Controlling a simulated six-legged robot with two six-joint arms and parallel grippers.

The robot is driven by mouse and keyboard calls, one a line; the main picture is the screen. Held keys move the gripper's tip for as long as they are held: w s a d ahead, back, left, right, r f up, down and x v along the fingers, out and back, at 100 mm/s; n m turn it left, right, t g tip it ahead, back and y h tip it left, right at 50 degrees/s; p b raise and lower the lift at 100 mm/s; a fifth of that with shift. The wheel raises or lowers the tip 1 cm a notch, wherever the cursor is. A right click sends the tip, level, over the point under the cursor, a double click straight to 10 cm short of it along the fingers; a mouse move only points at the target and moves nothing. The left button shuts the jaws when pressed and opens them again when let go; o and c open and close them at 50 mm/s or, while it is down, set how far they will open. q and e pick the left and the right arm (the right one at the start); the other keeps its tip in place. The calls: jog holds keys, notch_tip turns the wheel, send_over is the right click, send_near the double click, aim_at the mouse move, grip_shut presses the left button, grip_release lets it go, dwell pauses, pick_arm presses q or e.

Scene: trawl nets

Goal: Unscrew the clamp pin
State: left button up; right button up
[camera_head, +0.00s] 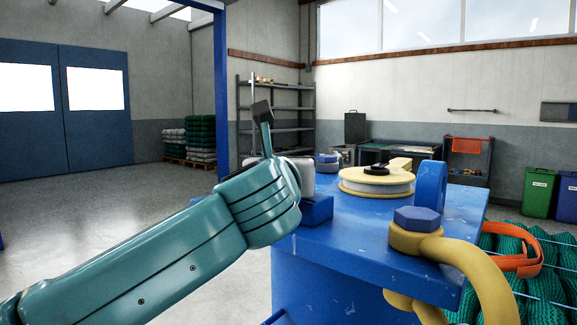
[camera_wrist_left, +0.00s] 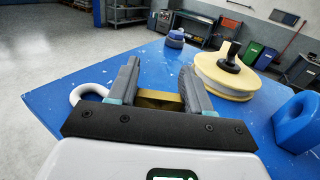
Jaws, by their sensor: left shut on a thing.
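My left gripper (camera_wrist_left: 160,72) shows in the left wrist view with both grey fingers around a brass-coloured piece (camera_wrist_left: 160,101), which I take to be the clamp pin. Most of that piece is hidden behind the gripper's dark front plate. A white curved bar (camera_wrist_left: 88,93) shows just left of the fingers. In the head view my teal left arm reaches in from the left over the near left edge of the blue bench (camera_head: 385,255); its wrist hides the fingers and what they hold. My right gripper is in neither view.
A yellow-rimmed wheel (camera_head: 376,184) with a black knob (camera_wrist_left: 232,55) stands on the bench. A blue upright lug (camera_head: 430,186) and a blue hex bolt on a yellow shackle (camera_head: 475,262) are at the right. Green nets (camera_head: 545,290) lie beyond. The floor at left is clear.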

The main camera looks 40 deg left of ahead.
pick_arm(q)
jog(key=shift+f, duration=0.2)
jog(key=o, duration=1)
jog(key=shift+c, duration=0.2)
jog(key=shift+r, duration=0.1)
jog(key=v, duration=1.6)
jog(key=shift+b, duration=0.35)
jog(key=shift+s+d, duration=0.1)
jog(key=shift+d, duration=0.05)
